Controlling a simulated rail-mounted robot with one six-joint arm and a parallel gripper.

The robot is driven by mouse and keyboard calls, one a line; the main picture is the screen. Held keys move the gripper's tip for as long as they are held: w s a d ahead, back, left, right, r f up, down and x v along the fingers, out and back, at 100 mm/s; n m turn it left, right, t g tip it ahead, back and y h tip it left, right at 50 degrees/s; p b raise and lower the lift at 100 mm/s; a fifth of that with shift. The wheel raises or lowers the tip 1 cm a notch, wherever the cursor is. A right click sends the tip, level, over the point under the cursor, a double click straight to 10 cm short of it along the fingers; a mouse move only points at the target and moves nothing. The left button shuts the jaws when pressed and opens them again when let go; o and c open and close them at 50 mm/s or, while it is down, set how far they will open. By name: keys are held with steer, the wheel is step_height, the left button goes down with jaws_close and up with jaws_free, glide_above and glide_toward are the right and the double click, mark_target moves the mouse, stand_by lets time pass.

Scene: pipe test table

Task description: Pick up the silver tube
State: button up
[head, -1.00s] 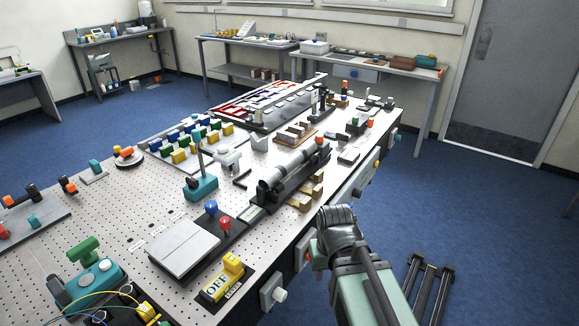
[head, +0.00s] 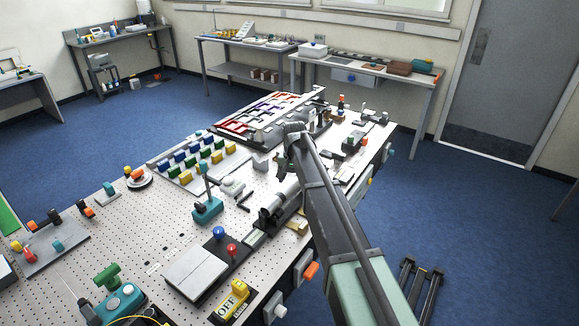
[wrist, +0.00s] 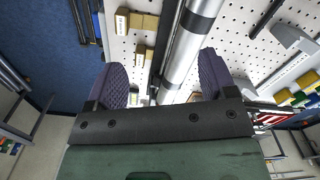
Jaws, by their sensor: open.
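The silver tube (head: 287,193) lies on a long black holder on the perforated table, partly hidden behind my arm in the head view. In the wrist view the silver tube (wrist: 188,50) runs up the picture between the two purple fingers, with dark bands around it. My gripper (wrist: 162,62) is open and empty, and the tube lies nearer its right finger. I cannot tell the exact height of the fingers above the tube. In the head view my arm hides most of the gripper.
Tan blocks (wrist: 136,21) stand beside the holder. A teal stand (head: 207,209) with an upright post is left of the tube. Red and blue knobs (head: 231,249), a grey plate (head: 197,271) and a yellow OFF switch (head: 239,288) sit nearer. Coloured blocks (head: 205,155) fill a rack farther back.

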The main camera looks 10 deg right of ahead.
steer(key=m+b, duration=0.1)
steer(key=m, duration=0.1)
glide_toward(289, 184)
steer(key=shift+w+f, duration=0.3)
steer(key=shift+f+m, duration=0.25)
steer(key=shift+m, duration=0.55)
steer(key=shift+s+m+b, duration=0.3)
steer(key=shift+s+m, duration=0.1)
step_height(289, 184, down, 11)
steer(key=b, duration=1.1)
steer(key=shift+w+f, duration=0.1)
steer(key=shift+r, duration=0.3)
steer(key=shift+c, duration=0.4)
steer(key=c, duration=1.2)
